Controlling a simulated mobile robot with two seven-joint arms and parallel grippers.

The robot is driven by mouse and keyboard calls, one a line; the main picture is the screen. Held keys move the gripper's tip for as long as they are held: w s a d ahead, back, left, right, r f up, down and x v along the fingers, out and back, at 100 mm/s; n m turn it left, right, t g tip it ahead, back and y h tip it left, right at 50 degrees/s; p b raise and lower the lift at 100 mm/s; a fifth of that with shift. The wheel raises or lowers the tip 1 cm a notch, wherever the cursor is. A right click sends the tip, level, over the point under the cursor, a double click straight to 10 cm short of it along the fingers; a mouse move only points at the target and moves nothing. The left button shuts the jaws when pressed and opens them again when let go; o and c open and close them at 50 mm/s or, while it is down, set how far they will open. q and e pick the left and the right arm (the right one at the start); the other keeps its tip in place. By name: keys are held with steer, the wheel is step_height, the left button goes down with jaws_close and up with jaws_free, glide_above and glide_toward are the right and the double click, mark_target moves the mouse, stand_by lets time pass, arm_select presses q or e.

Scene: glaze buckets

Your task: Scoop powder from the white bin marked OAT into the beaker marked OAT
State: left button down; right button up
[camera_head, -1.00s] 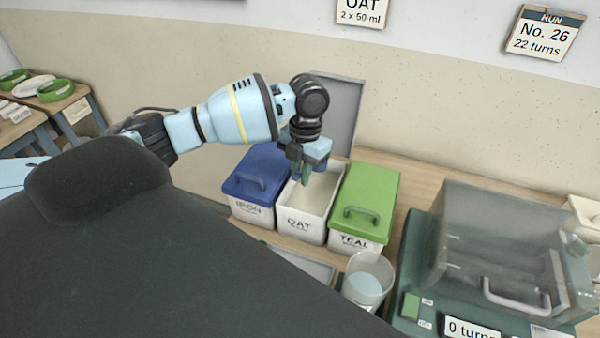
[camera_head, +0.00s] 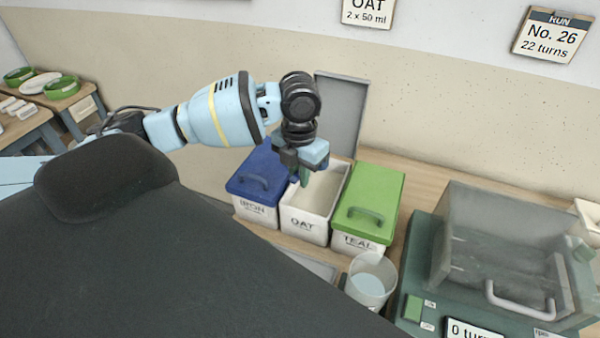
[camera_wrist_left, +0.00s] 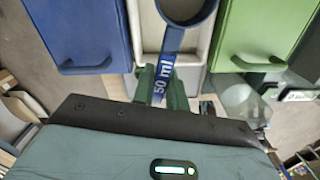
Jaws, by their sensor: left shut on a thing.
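The white bin marked OAT (camera_head: 303,224) stands open on the bench with pale powder visible inside. My left gripper (camera_head: 303,176) points down over the bin's left side. In the left wrist view the gripper's green fingers (camera_wrist_left: 163,88) are shut on the blue handle of a scoop marked 50 ml (camera_wrist_left: 166,62). The scoop's round bowl is at that view's top edge, over the bin; its inside looks grey and I cannot tell whether it holds powder. A clear beaker (camera_head: 371,281) stands in front of the green bin; no OAT mark is readable on it. My right gripper is not in view.
A blue-lidded bin (camera_head: 258,187) stands left of the white bin and a green-lidded bin marked TEAL (camera_head: 366,205) right of it, both close. A raised grey lid (camera_head: 342,110) stands behind. A green machine with a clear cover (camera_head: 500,245) takes up the right.

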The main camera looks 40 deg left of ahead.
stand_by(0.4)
arm_select(q)
steer(key=shift+s+d+r+g, duration=0.2)
steer(key=shift+s+r+g, duration=0.65)
steer(key=shift+g, duration=0.35)
steer(key=shift+w+f, duration=0.1)
steer(key=shift+f, duration=0.05)
